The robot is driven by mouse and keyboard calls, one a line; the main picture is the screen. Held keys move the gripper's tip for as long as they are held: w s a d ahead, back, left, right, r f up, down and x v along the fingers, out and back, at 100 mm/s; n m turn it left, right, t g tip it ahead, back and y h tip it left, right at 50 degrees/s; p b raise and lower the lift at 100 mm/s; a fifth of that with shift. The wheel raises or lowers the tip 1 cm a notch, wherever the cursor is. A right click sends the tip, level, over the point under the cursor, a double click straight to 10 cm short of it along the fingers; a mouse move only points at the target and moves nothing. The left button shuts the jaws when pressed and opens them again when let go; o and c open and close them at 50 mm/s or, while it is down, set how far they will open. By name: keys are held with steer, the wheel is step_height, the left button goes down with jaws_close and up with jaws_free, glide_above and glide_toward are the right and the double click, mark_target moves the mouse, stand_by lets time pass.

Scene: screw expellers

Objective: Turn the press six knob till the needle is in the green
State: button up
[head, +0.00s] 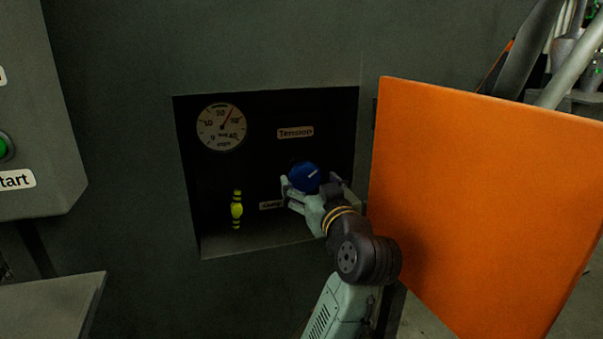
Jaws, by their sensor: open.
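A blue round knob (304,176) with a pale pointer mark sits in the dark recess of the machine, below the label "Tension" (295,132). The mark points to the upper right. My gripper (306,186) is open, with its fingers on either side of the knob; I cannot tell whether they touch it. A round gauge (221,127) with a pale face is at the upper left of the recess. Its red needle leans up and to the right. No green band can be made out on the dial at this size.
An open orange door (480,190) stands close to the right of my arm. A yellow-green fitting (237,209) is at the recess's lower left. A second label (271,205) is partly hidden by my gripper. A grey box with a green button (4,147) is at far left.

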mark_target(308, 178)
steer(key=shift+p+x, duration=0.3)
steer(key=shift+x, duration=1.95)
steer(key=shift+c, duration=0.2)
steer(key=c, duration=1.1)
steer(key=shift+m, duration=0.3)
steer(key=m+p, duration=0.1)
steer(key=m, duration=0.3)
steer(key=shift+r+p, duration=0.1)
steer(key=shift+p, duration=0.2)
steer(key=m+p, duration=0.1)
steer(key=m, duration=0.3)
steer(key=shift+m, duration=0.3)
